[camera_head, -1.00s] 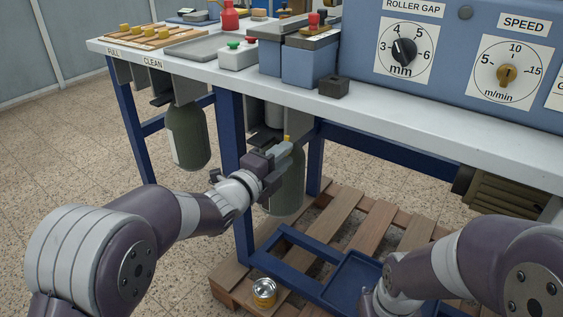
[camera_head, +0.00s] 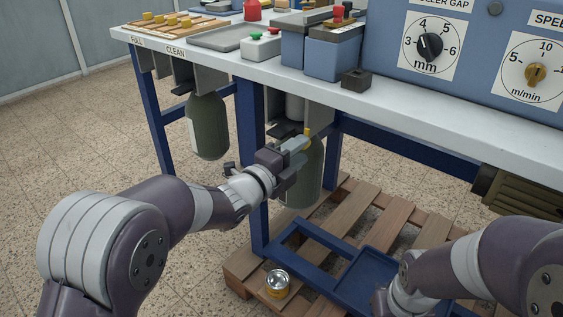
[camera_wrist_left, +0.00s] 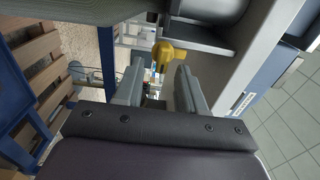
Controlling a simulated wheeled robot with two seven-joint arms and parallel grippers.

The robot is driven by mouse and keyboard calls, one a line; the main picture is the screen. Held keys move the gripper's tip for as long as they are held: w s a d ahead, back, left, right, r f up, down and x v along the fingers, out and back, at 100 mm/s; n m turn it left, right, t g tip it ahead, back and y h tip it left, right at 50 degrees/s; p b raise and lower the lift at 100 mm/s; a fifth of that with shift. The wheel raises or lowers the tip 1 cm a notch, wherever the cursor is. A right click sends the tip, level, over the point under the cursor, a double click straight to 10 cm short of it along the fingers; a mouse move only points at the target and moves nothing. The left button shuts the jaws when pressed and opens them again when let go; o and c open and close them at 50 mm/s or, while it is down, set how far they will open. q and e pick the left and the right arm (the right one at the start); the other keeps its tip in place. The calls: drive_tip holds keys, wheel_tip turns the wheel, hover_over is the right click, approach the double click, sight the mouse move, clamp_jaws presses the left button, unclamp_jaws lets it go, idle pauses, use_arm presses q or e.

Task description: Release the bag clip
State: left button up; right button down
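A small yellow knob-like piece (camera_head: 307,131), which I take to be the bag clip, sits under the table edge above a dark green hanging bag (camera_head: 306,178). In the left wrist view the yellow piece (camera_wrist_left: 168,54) lies just beyond the fingertips, roughly between them. My left gripper (camera_head: 297,144) reaches up to it from the front and partly covers the bag's upper part. The wrist view shows the left fingers (camera_wrist_left: 160,80) apart, with a gap between them. I cannot tell if a finger touches the yellow piece. My right arm enters at lower right; its gripper is out of frame.
A second green bag (camera_head: 208,128) hangs to the left, under the "CLEAN" label. A blue table leg (camera_head: 250,130) stands close beside my left wrist. A wooden pallet (camera_head: 343,212), a blue tray (camera_head: 365,275) and a small can (camera_head: 277,283) are below.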

use_arm(q)
drive_tip(key=p+v, duration=0.2)
drive_tip(key=v, duration=0.9)
drive_tip(key=shift+s, duration=0.15)
drive_tip(key=s+a+f+n+g+y, duration=0.25)
drive_tip(key=a+f+n+y, duration=0.25)
drive_tip(key=f+n, duration=0.25)
drive_tip(key=s+a+f+n+g+y, duration=0.2)
drive_tip(key=a+f+n+g+y, duration=0.3)
drive_tip(key=n, duration=0.4)
drive_tip(key=s+a+f+n+g, duration=0.1)
drive_tip(key=s+f+n+g, duration=0.2)
drive_tip(key=s, duration=0.4)
drive_tip(key=s+a+f+n+g, duration=0.1)
drive_tip(key=s+n+g, duration=0.2)
drive_tip(key=s+n, duration=0.3)
wheel_tip(320, 180, up, 37)
drive_tip(key=p, duration=3.7)
drive_tip(key=shift+y+p, duration=0.3)
